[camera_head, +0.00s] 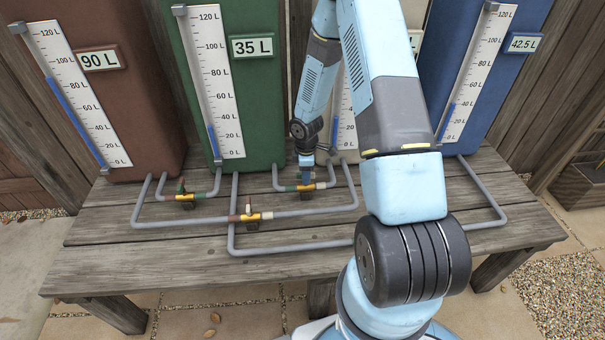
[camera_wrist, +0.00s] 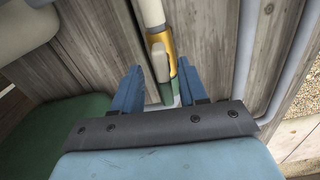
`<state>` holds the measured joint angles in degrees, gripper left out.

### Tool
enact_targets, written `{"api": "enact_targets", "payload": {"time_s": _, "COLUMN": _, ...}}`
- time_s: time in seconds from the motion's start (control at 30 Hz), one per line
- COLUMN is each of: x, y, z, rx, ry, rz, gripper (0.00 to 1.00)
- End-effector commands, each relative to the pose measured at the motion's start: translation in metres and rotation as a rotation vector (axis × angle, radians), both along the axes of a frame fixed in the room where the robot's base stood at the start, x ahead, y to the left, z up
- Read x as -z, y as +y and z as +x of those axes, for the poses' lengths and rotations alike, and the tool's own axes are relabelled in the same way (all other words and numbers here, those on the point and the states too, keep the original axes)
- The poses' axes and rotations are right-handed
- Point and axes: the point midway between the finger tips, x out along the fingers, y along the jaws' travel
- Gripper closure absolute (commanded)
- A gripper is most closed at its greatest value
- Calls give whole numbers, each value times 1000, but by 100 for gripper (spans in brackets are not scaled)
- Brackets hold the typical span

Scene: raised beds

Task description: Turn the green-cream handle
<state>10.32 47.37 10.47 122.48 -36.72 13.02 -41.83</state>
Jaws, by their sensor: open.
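The green-cream valve (camera_head: 305,188) sits on the grey pipe in front of the cream tank, with a green collar on its left and a cream one on its right. In the wrist view its handle (camera_wrist: 161,67) is a pale lever lying along the yellow valve body (camera_wrist: 171,47), with the green band (camera_wrist: 170,94) below. My gripper (camera_wrist: 159,68) is open, with one blue finger on each side of the valve and lever. In the head view my gripper (camera_head: 306,172) is right above the valve and hides its lever. I cannot tell whether the fingers touch it.
A brown-green valve (camera_head: 185,197) is to the left and a brown-cream valve (camera_head: 251,217) is nearer the front, both on the wooden table (camera_head: 110,245). Brown (camera_head: 142,120), green (camera_head: 262,100), cream and blue (camera_head: 490,110) gauged tanks stand behind. Pipes run along the tabletop.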

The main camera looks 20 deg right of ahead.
Motion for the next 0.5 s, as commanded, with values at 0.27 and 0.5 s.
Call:
{"api": "enact_targets", "payload": {"time_s": 0.27, "x": -25, "y": 0, "z": 1, "rx": 1, "ry": -1, "rz": 1, "gripper": 58}}
{"api": "enact_targets", "payload": {"time_s": 0.5, "x": -69, "y": -1, "z": 2, "rx": 3, "ry": -4, "rz": 0, "gripper": 58}}
